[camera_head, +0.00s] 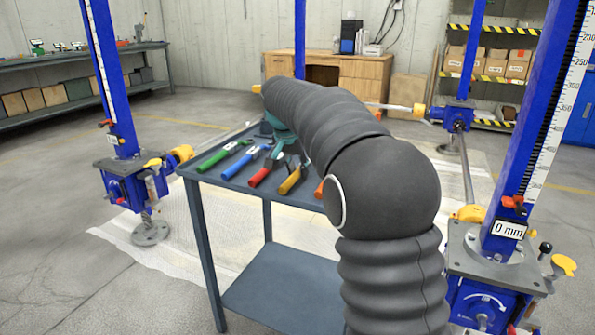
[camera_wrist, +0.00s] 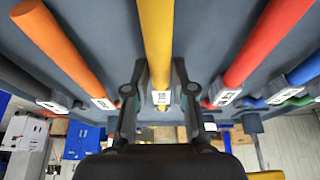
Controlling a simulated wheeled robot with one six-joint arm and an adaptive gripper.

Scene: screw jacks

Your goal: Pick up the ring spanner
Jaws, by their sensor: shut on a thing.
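A row of tools with coloured handles lies on the dark table (camera_head: 215,178). My gripper (camera_wrist: 160,85) is shut on the yellow-handled tool (camera_wrist: 156,35), gripping it near the white label below the handle. The yellow handle also shows in the head view (camera_head: 292,181), beside my arm. The label is too small to read, so I cannot tell by shape whether this is the ring spanner. The tool's far end is hidden. I cannot tell whether it is clear of the table.
A red-handled tool (camera_wrist: 262,45) and an orange-handled tool (camera_wrist: 62,45) lie on either side, close to my fingers. Blue (camera_head: 243,163) and green (camera_head: 213,158) handles lie further left. Blue screw jacks (camera_head: 125,180) stand around the table.

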